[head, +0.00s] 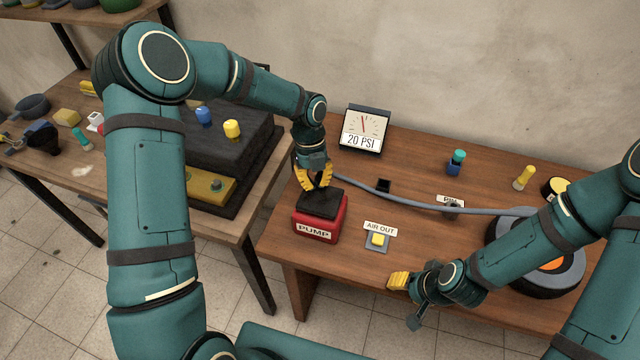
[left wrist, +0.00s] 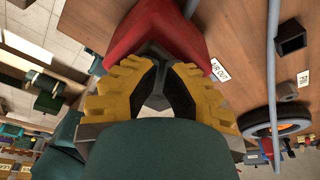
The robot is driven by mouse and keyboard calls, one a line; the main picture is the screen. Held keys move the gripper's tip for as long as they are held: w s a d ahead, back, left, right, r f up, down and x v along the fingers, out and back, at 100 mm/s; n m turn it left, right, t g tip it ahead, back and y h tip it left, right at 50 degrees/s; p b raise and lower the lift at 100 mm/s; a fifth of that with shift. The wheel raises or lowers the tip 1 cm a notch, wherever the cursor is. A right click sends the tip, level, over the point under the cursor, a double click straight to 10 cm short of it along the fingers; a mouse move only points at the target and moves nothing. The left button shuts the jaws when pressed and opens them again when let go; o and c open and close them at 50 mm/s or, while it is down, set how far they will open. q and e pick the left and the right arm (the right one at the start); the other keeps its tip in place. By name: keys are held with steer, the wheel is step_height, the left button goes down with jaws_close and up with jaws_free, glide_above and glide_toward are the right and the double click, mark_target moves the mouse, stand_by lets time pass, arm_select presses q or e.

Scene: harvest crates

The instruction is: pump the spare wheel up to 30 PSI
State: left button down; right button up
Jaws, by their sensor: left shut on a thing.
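The red pump (head: 316,226), labelled PUMP, stands at the left front of the wooden table, with a black top (head: 321,203). My left gripper (head: 318,184) points down at this top and is shut on a dark part of the pump. The red body (left wrist: 158,32) fills the upper middle of the left wrist view. The gauge (head: 364,130) reads 20 PSI. The spare wheel (head: 553,285) lies at the right, partly hidden by my right arm. A grey hose (head: 420,205) runs across to it. My right gripper (head: 400,283) is over the front edge; its jaw gap is unclear.
A yellow AIR OUT button (head: 379,240) sits right of the pump. A small black open box (head: 384,186), a teal-capped bottle (head: 456,163) and a yellow-topped item (head: 524,177) stand behind. A cluttered bench (head: 225,225) is at the left.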

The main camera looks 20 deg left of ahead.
arm_select(q)
steer(key=v, duration=0.8)
stand_by(1.7)
